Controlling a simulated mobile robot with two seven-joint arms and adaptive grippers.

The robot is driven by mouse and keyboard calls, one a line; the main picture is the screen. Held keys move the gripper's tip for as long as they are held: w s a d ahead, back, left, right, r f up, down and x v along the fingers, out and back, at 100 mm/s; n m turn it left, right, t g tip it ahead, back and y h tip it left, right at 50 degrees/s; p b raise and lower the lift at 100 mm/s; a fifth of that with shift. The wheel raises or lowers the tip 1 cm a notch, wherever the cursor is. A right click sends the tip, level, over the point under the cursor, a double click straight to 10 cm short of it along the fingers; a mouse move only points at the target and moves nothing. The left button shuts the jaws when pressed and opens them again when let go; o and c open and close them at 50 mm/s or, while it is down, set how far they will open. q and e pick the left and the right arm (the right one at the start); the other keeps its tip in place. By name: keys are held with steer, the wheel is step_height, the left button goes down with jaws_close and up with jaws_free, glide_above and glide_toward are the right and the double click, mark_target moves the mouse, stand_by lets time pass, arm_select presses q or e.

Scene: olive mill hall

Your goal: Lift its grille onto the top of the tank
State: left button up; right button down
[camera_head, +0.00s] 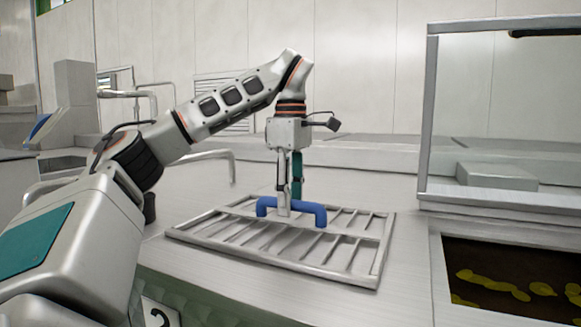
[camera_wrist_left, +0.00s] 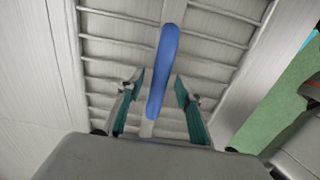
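The grille (camera_head: 378,252), a flat grey metal frame with parallel bars, lies on the pale worktop left of the tank. A blue bridge-shaped handle (camera_head: 308,207) rises from its middle. In the left wrist view the blue handle (camera_wrist_left: 163,70) runs between my fingers, with bars of the grille (camera_wrist_left: 110,85) below. My left gripper (camera_head: 290,205) points down at the handle. In the wrist view my left gripper (camera_wrist_left: 159,79) is open, with a finger on each side of the handle and gaps visible. The tank (camera_head: 438,270) is open at the right, with dark contents and yellow patches. My right gripper is not in view.
A grey upright metal frame (camera_head: 428,115) stands behind the tank opening. A low grey block (camera_head: 497,176) lies on the ledge at the back. A bent metal rail (camera_head: 205,155) is behind my left arm. The worktop between grille and tank is clear.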

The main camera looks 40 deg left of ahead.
arm_select(q)
step_height(320, 180, up, 11)
steer(key=shift+f, duration=0.15)
stand_by(0.5)
